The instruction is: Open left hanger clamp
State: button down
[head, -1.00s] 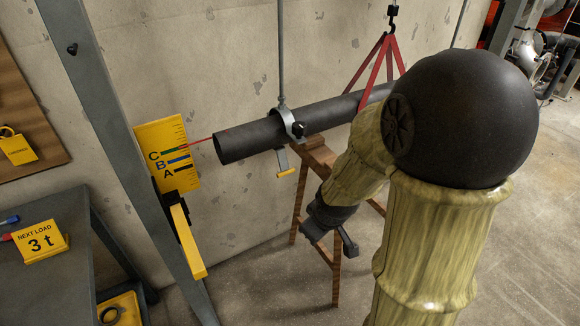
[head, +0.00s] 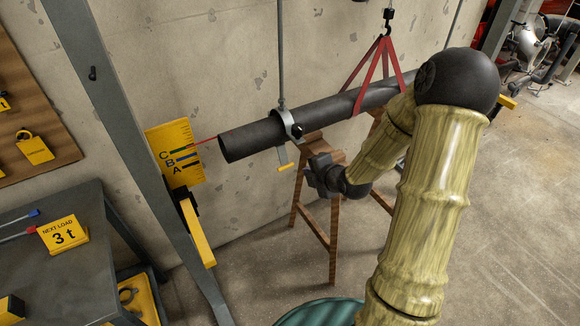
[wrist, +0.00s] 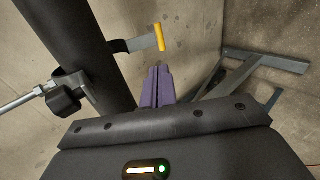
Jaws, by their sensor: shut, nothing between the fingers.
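The left hanger clamp (head: 288,125) is a grey band around the dark pipe (head: 250,137), hung from a thin rod, with a black knob on its side. A grey lever with a yellow handle (head: 286,167) sticks out below the pipe. In the wrist view the clamp (wrist: 70,88) is at left and the yellow handle (wrist: 160,37) stands just beyond the fingertips. My gripper (wrist: 158,72) has its purple fingers together, empty, apart from the handle. In the head view my gripper (head: 312,180) is right of and slightly below the handle, its fingers hard to make out.
A wooden trestle (head: 334,240) stands below the pipe, close behind my gripper. Red slings (head: 372,75) hold the pipe farther right. A yellow scale board (head: 175,153) and a grey post (head: 120,120) stand at left. The concrete wall is behind the pipe.

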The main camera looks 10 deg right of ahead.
aim_at(286, 167)
jog(key=p+x, duration=0.1)
jog(key=x, duration=1.2)
jog(key=shift+w+d+f+p, duration=0.1)
jog(key=shift+p, duration=0.3)
jog(key=shift+w+f, duration=0.25)
jog(key=shift+a, duration=0.25)
jog(key=shift+d, duration=0.1)
jog(key=shift+w+f, duration=0.1)
